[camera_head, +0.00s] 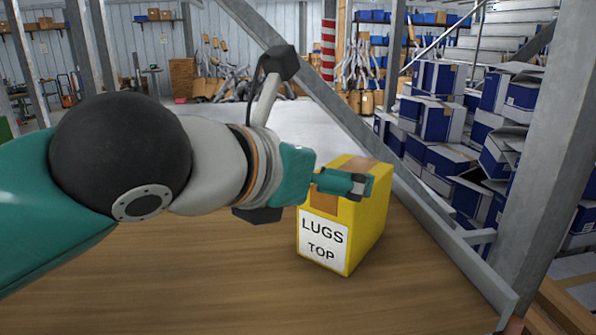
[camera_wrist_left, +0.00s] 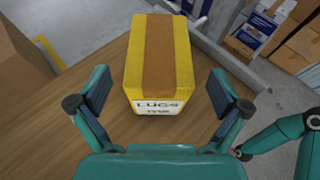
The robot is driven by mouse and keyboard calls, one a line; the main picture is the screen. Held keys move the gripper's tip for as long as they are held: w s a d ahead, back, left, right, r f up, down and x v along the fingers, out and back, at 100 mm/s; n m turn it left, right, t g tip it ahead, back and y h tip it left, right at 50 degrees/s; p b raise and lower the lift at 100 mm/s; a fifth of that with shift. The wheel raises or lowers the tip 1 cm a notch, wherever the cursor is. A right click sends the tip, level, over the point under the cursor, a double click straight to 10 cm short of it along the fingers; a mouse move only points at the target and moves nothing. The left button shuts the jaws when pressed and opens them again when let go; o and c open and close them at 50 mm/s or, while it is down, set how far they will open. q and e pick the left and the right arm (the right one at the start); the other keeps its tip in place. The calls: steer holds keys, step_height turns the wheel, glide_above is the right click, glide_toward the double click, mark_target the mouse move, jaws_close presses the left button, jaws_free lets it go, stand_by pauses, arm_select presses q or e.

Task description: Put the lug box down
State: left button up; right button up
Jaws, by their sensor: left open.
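The lug box (camera_head: 343,225) is yellow with a brown tape strip and a white label reading LUGS TOP. It stands upright on the wooden table (camera_head: 180,290), near its right edge. It also shows in the left wrist view (camera_wrist_left: 181,62), with its label side toward me. My left gripper (camera_head: 362,185) is at the top of the box in the head view. In the left wrist view (camera_wrist_left: 160,92) its two fingers are spread, one on each side of the box's near end, with visible gaps. The box's far side is hidden.
A grey metal beam (camera_head: 440,235) runs along the table's right edge, close to the box. Blue and white cartons (camera_head: 440,120) are stacked beyond it. Bare table lies left and in front of the box. A brown carton (camera_wrist_left: 20,65) shows at the wrist view's left.

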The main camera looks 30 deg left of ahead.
arm_select(q)
steer(key=v, duration=0.4)
steer(key=shift+s+r, duration=0.1)
steer(key=shift+s, duration=0.15)
steer(key=shift+a, duration=0.15)
